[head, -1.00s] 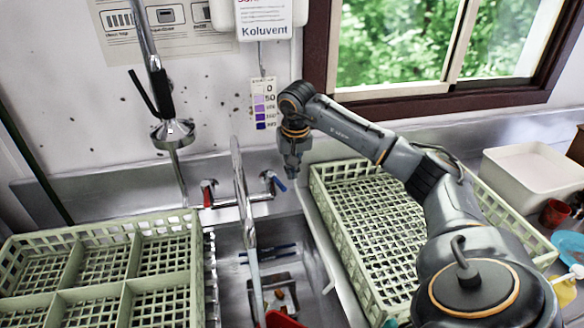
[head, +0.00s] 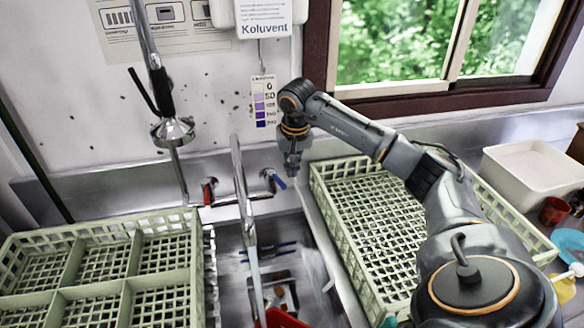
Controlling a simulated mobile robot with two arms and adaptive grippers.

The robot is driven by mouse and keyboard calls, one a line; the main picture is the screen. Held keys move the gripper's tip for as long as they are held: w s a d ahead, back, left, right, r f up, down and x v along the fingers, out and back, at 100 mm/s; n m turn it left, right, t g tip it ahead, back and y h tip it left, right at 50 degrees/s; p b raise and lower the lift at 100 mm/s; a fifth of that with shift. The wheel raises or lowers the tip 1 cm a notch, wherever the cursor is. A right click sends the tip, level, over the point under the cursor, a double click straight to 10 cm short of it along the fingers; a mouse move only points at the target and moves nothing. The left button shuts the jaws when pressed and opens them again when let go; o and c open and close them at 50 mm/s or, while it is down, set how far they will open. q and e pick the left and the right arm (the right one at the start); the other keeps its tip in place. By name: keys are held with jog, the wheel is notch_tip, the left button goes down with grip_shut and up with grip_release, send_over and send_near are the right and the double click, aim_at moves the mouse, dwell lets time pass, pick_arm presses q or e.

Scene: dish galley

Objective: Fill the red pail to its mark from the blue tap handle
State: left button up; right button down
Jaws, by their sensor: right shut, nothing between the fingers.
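The blue tap handle (head: 276,180) is on the right end of the wall tap, behind the sink. My right gripper (head: 292,172) is shut and empty, pointing down just beside and above the blue handle; I cannot tell whether they touch. The tall spout (head: 241,185) arches forward over the sink. A pale streak like running water (head: 256,283) drops from its end toward the red pail (head: 284,319). Only a small part of the pail shows at the bottom edge; its mark and water level are out of sight. My left gripper is not in view.
The red tap handle (head: 209,191) is on the tap's left end. Green racks stand left (head: 60,290) and right (head: 345,255) of the sink (head: 232,262). A spray head (head: 172,130) hangs at left. A white tub (head: 530,172) stands far right.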

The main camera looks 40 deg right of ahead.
jog(key=shift+f, duration=0.15)
jog(key=shift+f+b, duration=1.2)
jog(key=shift+f, duration=0.65)
dwell(6.0)
